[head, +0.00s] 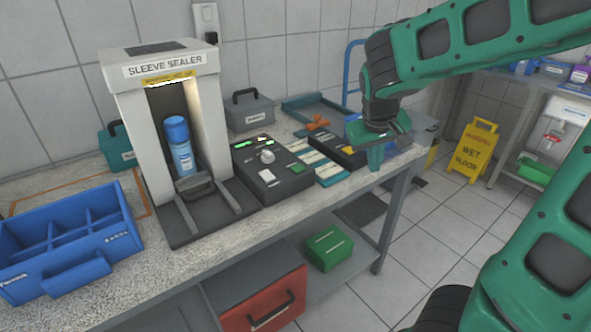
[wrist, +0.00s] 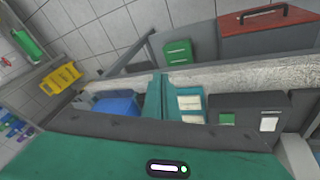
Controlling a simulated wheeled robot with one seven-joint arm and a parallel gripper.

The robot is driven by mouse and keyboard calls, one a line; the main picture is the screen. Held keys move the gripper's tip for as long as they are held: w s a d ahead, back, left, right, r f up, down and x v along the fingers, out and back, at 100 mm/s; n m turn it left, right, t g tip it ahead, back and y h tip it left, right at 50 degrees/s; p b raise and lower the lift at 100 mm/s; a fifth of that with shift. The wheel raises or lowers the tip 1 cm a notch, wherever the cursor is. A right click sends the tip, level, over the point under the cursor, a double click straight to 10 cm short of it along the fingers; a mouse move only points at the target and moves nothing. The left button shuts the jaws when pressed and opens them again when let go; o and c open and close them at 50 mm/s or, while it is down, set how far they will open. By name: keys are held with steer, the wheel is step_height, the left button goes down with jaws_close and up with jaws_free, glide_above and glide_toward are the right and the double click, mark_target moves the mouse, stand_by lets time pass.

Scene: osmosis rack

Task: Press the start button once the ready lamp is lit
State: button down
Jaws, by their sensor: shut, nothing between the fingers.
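The dark control box (head: 262,188) stands on the bench just right of the sleeve sealer (head: 180,150). On its sloped top are a pale round knob (head: 267,156), a green button (head: 298,168) and a row of small lamps or displays (head: 256,141) glowing green and yellowish. Their labels are too small to read, so I cannot tell which is the ready lamp. A blue bottle (head: 180,150) stands upright inside the sealer. My gripper (head: 375,160) is shut and empty, right of the box and apart from it. The green button also shows in the wrist view (wrist: 227,118).
Teal-and-cream strips (head: 320,168) lie between the box and my gripper. A blue divided tray (head: 65,238) is at the left. A grey case (head: 250,112) and orange item (head: 318,123) are behind. A yellow wet-floor sign (head: 473,150) stands on the floor.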

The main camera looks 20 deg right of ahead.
steer(key=w+a+r+n+t+h, duration=0.1)
steer(key=w+a+r+n+t, duration=0.1)
steer(key=w+a, duration=0.65)
step_height(320, 180, up, 3)
steer(key=n+t, duration=0.3)
glide_above(297, 170)
steer(key=shift+f, duration=0.2)
steer(key=shift+f, duration=0.1)
steer(key=shift+h, duration=0.3)
steer(key=shift+f, duration=4.35)
steer(key=shift+f, duration=0.15)
steer(key=shift+f, duration=0.2)
